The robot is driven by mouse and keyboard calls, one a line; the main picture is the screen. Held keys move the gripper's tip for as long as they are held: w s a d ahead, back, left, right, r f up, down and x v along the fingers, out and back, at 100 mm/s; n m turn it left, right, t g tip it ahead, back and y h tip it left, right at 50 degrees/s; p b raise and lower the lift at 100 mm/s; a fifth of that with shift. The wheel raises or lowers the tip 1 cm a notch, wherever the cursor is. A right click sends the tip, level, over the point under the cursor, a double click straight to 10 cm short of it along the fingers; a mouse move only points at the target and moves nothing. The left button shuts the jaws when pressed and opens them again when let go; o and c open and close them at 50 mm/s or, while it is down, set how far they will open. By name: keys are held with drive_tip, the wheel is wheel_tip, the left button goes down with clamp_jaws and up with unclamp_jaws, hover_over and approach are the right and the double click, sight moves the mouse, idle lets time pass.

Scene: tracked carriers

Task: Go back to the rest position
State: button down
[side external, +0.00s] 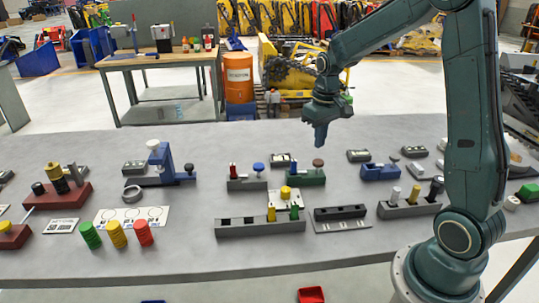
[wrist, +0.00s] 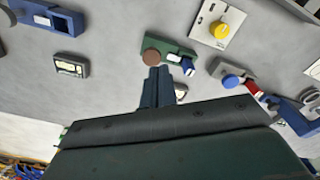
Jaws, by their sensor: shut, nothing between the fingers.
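My gripper (side external: 320,138) hangs above the far part of the grey table (side external: 190,225) in the side external view, pointing down. In the wrist view my gripper (wrist: 158,70) shows its two dark fingers together, with nothing held between them. Below it is a green block fixture (side external: 308,178) with a brown round knob (side external: 318,163). In the wrist view the brown knob (wrist: 152,57) appears just beyond the fingertips. My gripper is apart from it, with a clear gap in the side external view.
Several fixtures stand around: a blue one (side external: 380,172), a grey one with a blue knob (side external: 258,167), and a grey slotted rail (side external: 240,228). Green, yellow and red ribbed cylinders (side external: 117,234) stand at the front left. The air around my gripper is clear.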

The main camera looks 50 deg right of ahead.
drive_tip(key=s+a+r+n+t, duration=0.1)
drive_tip(key=s+a+r+t, duration=0.1)
drive_tip(key=s+a+r, duration=0.6)
drive_tip(key=s+a+r+n+t, duration=0.1)
drive_tip(key=s+a+r+t, duration=0.2)
drive_tip(key=s+a, duration=0.5)
drive_tip(key=s+r, duration=0.1)
drive_tip(key=s, duration=0.2)
drive_tip(key=shift+s+n, duration=0.2)
drive_tip(key=shift+n, duration=0.2)
